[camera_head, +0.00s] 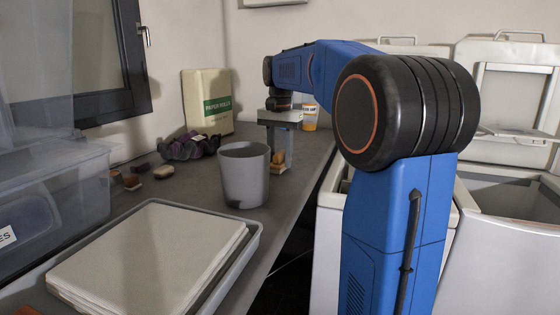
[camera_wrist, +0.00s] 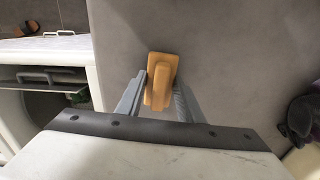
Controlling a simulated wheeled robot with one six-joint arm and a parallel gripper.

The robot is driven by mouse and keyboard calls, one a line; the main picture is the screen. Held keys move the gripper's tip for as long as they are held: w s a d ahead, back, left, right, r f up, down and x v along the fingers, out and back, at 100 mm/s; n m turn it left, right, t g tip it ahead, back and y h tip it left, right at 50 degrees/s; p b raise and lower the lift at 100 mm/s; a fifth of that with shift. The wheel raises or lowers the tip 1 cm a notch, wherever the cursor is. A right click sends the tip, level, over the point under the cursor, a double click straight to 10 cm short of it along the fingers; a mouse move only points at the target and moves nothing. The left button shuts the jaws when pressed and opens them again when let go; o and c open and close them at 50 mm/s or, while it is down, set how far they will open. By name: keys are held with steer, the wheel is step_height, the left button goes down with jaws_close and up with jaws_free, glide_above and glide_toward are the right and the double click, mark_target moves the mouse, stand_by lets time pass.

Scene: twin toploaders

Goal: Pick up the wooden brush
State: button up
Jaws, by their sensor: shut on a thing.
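The wooden brush (camera_wrist: 160,80) is a yellow-orange block with a raised grip. In the wrist view it sits between the two fingers of my gripper (camera_wrist: 158,97), which is shut on it. In the head view the brush (camera_head: 278,158) shows low between the fingers, just behind the grey bin and near the right edge of the counter. My gripper (camera_head: 278,160) points down over the counter there. The fingers hide part of the brush, and I cannot tell whether it touches the counter.
A grey bin (camera_head: 244,175) stands close in front of my gripper. A dark cloth bundle (camera_head: 188,147), a paper rolls box (camera_head: 207,102) and an orange tub (camera_head: 310,116) are nearby. A tray (camera_head: 225,262) of white sheets lies nearer. Open toploaders (camera_head: 505,230) stand to the right.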

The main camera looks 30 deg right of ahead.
mark_target(280, 153)
step_height(280, 153, up, 10)
steer(key=shift+f, duration=0.1)
stand_by(0.4)
steer(key=shift+o, duration=0.7)
steer(key=shift+s, duration=0.15)
